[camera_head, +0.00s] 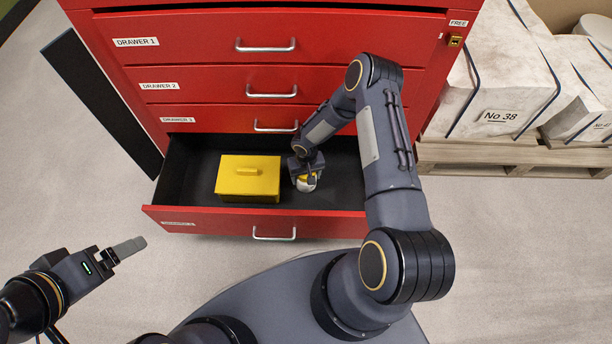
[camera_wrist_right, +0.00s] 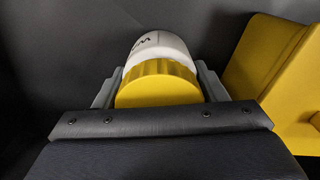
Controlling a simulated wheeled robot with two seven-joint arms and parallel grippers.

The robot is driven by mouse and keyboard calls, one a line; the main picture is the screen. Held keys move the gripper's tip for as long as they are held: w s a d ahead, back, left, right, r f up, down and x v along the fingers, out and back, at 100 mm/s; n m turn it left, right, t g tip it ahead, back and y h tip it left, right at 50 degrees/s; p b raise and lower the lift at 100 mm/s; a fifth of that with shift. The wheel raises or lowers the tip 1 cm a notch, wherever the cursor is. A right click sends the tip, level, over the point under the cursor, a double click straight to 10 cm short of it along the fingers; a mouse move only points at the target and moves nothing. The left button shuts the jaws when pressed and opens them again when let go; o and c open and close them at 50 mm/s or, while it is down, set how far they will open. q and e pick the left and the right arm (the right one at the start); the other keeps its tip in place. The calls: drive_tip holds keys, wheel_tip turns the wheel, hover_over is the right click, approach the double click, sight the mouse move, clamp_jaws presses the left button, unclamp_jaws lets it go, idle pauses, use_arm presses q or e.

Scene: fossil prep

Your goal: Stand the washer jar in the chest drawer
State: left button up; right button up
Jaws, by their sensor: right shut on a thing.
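The washer jar (camera_wrist_right: 160,48) is white with dark lettering and a ribbed yellow lid. In the head view the jar (camera_head: 306,184) shows low inside the open bottom drawer (camera_head: 335,170) of the red chest. My right gripper (camera_wrist_right: 158,90) is shut on the jar, with one finger on each side near the lid. I cannot tell whether the jar's base touches the drawer floor. My left gripper (camera_head: 128,248) is empty, in front of the chest at the lower left; its finger gap is not clear.
A yellow box (camera_head: 248,178) with a handle stands in the drawer just left of the jar. Dark drawer floor is free to the right. The three drawers above are closed. White wrapped blocks (camera_head: 495,85) sit on a wooden pallet (camera_head: 480,155) at the right.

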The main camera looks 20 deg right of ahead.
drive_tip(key=shift+f, duration=0.2)
drive_tip(key=o, duration=1.1)
drive_tip(key=shift+r, duration=0.15)
drive_tip(key=shift+r, duration=0.35)
wheel_tip(320, 180, up, 6)
drive_tip(key=shift+f+p, duration=0.15)
drive_tip(key=shift+p, duration=1.1)
drive_tip(key=shift+r, duration=0.65)
